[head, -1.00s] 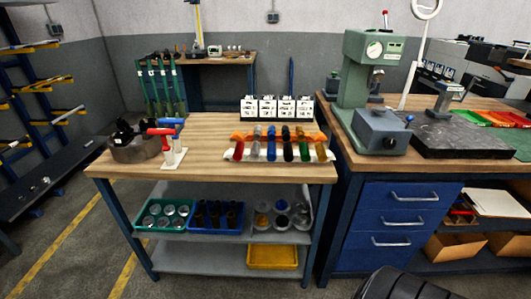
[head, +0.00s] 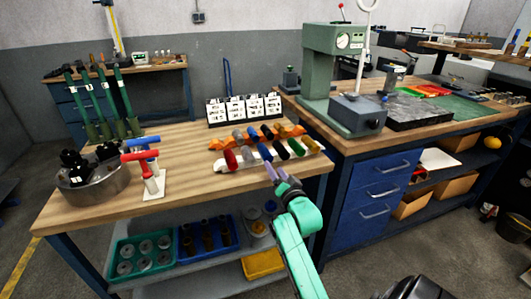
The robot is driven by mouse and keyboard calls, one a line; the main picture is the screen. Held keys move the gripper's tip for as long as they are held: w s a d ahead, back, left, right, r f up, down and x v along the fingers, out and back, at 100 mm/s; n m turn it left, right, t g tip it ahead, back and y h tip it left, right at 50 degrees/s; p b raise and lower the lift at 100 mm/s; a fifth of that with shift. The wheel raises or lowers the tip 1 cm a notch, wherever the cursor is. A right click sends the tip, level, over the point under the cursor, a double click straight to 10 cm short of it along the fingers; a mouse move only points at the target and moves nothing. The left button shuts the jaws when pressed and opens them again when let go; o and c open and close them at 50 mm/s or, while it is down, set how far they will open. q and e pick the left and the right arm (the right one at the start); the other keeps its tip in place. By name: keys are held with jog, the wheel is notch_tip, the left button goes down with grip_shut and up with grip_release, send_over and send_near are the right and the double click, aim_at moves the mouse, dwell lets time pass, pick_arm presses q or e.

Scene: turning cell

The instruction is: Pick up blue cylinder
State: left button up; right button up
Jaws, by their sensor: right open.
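Colored cylinders lie side by side in two rows on the wooden bench. The front white rack (head: 226,170) holds red, silver, blue, dark, green and amber ones; its blue cylinder (head: 265,153) is near the middle. Behind it, an orange rack (head: 216,144) holds more, including another blue cylinder (head: 253,134). My right gripper (head: 276,172) is open and empty at the bench's front edge, just in front of the white rack. Its fingers point toward the cylinders and appear apart from them. My left gripper is out of view.
A red-handled and blue-handled tool stand (head: 152,185) and a round metal bowl (head: 95,190) stand on the left. A card holder (head: 244,109) is behind the racks. A green press (head: 322,65) is on the right bench. The bench's left middle is clear.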

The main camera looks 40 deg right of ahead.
aim_at(265, 153)
jog(key=x, duration=0.4)
jog(key=shift+w+a, duration=0.2)
jog(key=shift+w, duration=0.1)
jog(key=shift+s+r, duration=0.1)
jog(key=shift+s, duration=0.05)
jog(key=c, duration=0.4)
grip_shut()
